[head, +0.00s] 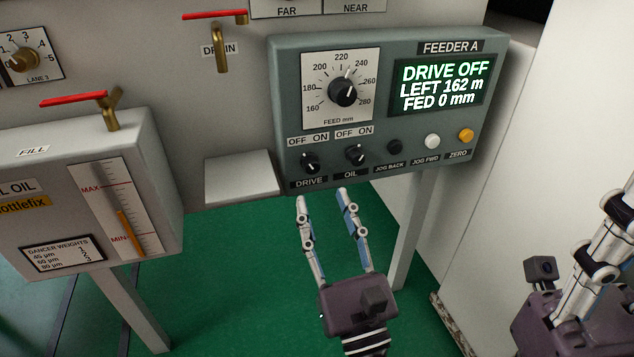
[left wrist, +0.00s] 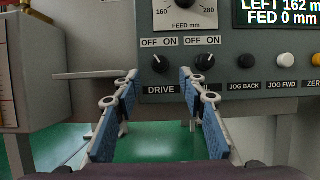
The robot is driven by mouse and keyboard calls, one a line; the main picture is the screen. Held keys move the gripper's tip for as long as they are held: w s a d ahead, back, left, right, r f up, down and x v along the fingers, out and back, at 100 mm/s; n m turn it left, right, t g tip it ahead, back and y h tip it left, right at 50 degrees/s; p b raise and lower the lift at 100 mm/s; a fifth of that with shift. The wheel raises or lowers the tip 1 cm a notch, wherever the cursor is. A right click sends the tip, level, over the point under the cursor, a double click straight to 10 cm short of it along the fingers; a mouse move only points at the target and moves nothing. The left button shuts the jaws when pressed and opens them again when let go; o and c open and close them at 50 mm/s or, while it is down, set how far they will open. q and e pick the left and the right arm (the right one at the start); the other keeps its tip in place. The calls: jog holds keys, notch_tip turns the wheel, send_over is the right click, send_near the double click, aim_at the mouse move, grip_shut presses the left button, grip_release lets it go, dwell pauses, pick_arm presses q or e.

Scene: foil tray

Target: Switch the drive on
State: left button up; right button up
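The drive switch (head: 311,163) is a black rotary knob under an OFF ON label, at the lower left of the grey FEEDER A panel (head: 290,90). In the left wrist view the drive knob (left wrist: 160,63) is just beyond the fingers. The panel display (head: 443,84) reads DRIVE OFF, LEFT 162 m, FED 0 mm. My left gripper (head: 322,196) is open and empty, below and in front of the drive and oil knobs, apart from them. It also shows in the left wrist view (left wrist: 158,75). My right gripper (head: 622,200) is at the right edge, partly cut off.
The oil knob (head: 355,154) sits right beside the drive knob. Jog back (head: 395,146), jog forward (head: 432,141) and zero (head: 466,135) buttons follow to the right. A grey shelf (head: 240,178) juts out left of the panel. An oil box (head: 60,190) stands further left.

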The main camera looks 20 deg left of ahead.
aim_at(313, 172)
pick_arm(q)
jog(key=x, duration=0.5)
jog(key=shift+w+a+r+b, duration=0.15)
jog(key=shift+w+a+b, duration=0.05)
jog(key=shift+w+b, duration=0.15)
jog(key=shift+c, duration=0.5)
grip_shut()
